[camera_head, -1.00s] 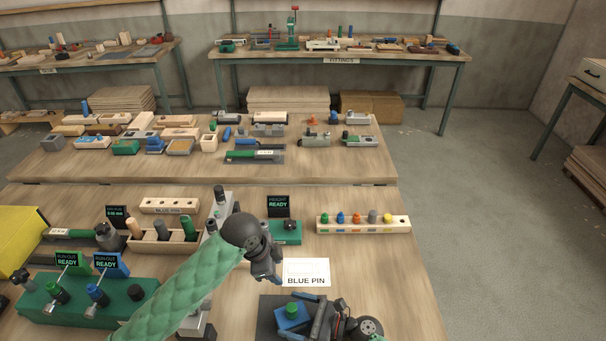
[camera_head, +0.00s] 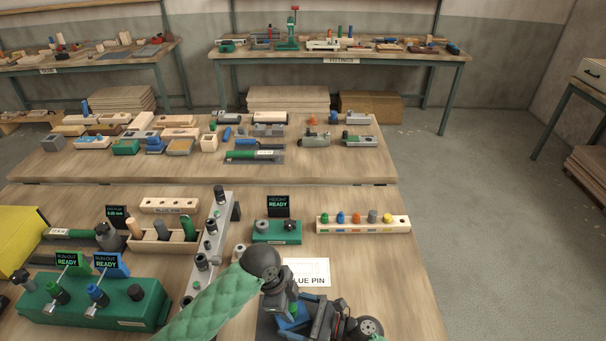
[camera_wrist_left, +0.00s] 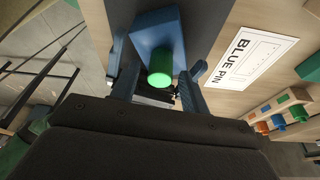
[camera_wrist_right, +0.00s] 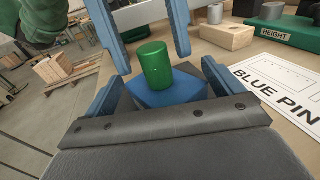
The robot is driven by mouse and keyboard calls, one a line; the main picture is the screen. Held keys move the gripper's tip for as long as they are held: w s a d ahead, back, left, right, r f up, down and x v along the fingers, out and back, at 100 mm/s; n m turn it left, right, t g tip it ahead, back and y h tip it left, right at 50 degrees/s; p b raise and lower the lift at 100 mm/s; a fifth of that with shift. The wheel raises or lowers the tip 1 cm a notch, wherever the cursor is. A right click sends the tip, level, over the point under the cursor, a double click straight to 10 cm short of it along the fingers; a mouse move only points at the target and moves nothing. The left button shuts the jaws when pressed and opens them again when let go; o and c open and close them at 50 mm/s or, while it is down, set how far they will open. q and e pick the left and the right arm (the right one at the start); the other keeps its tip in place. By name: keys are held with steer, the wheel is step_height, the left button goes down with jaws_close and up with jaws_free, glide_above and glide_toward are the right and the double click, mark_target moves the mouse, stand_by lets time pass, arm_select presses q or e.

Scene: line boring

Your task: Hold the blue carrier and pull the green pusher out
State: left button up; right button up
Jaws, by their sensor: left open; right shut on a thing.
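The blue carrier (camera_wrist_right: 165,92) is a blue block low between the fingers of my right gripper (camera_wrist_right: 163,90), which is shut on it. The green pusher (camera_wrist_right: 156,66) is a green cylinder standing up out of the carrier. My left gripper (camera_head: 285,308) is open just above, its blue fingers at the top of the right wrist view, apart from the pusher. In the left wrist view the pusher (camera_wrist_left: 160,68) lies between the open fingers, with the carrier (camera_wrist_left: 155,32) behind it. In the head view my left arm and grippers largely cover both parts.
A white card marked BLUE PIN (camera_head: 316,270) lies just behind the grippers. A green HEIGHT block (camera_head: 277,232) and a wooden rack of coloured pins (camera_head: 363,224) stand farther back. A grey bored fixture (camera_head: 212,243) stands left. The bench's right side is clear.

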arm_select(q)
steer(key=shift+x, duration=1)
jaws_close()
steer(key=shift+r, duration=1.2)
steer(key=shift+r, duration=3.1)
